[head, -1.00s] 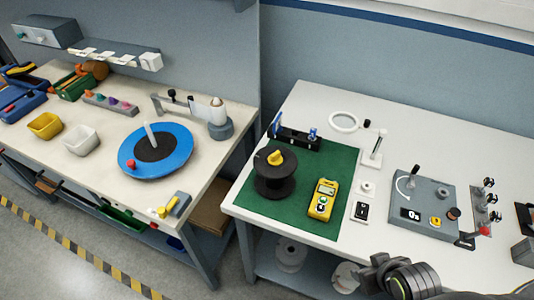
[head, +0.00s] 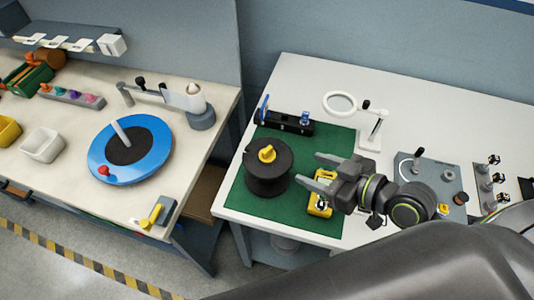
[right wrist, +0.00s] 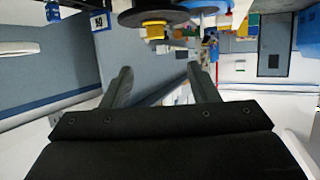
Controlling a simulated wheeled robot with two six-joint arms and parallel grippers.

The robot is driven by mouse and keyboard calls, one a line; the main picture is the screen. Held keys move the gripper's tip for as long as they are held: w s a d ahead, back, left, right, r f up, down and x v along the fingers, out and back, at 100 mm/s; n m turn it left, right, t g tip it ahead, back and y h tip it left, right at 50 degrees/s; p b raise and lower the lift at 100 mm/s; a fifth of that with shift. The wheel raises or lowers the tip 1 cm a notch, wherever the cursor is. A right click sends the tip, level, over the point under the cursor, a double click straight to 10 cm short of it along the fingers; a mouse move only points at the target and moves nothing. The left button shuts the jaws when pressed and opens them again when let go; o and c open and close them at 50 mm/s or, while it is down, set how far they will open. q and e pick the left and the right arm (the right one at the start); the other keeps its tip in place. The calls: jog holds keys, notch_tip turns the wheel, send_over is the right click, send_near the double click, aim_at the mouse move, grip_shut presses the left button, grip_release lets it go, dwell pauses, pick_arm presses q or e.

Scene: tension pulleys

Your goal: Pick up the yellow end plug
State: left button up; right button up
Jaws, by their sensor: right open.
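The yellow end plug (head: 267,154) sits on top of the black spool (head: 268,178), which stands on the green mat (head: 333,141). In the right wrist view the picture is upside down, and the plug (right wrist: 154,31) shows near the top against the spool (right wrist: 150,16). My right gripper (head: 308,170) is open and empty, to the right of the spool with its fingers pointing left toward it. In the right wrist view its fingers (right wrist: 158,70) are spread with nothing between them. My left gripper is not in view.
A yellow meter (head: 319,206) lies on the mat, partly hidden by my right gripper. A black holder with blue parts (head: 285,123) stands behind the spool. A magnifier (head: 341,103) and a grey control box (head: 437,176) stand on the white table. The left bench holds a blue disc (head: 154,150).

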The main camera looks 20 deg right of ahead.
aim_at(269, 151)
jog(key=x, duration=0.9)
jog(key=shift+w, duration=0.2)
jog(key=shift+w+a+f, duration=0.2)
jog(key=shift+w+f, duration=0.1)
jog(key=shift+w, duration=0.05)
jog(key=shift+w+p, duration=0.2)
jog(key=shift+p, duration=0.2)
jog(key=p+x, duration=0.1)
jog(key=x, duration=0.3)
jog(key=shift+d+p, duration=0.2)
jog(key=shift+p, duration=0.2)
jog(key=shift+w+a+f, duration=0.2)
jog(key=shift+w, duration=0.15)
jog(key=c, duration=1)
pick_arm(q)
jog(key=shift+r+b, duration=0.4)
pick_arm(e)
notch_tip(269, 151, up, 10)
jog(key=shift+r, duration=0.1)
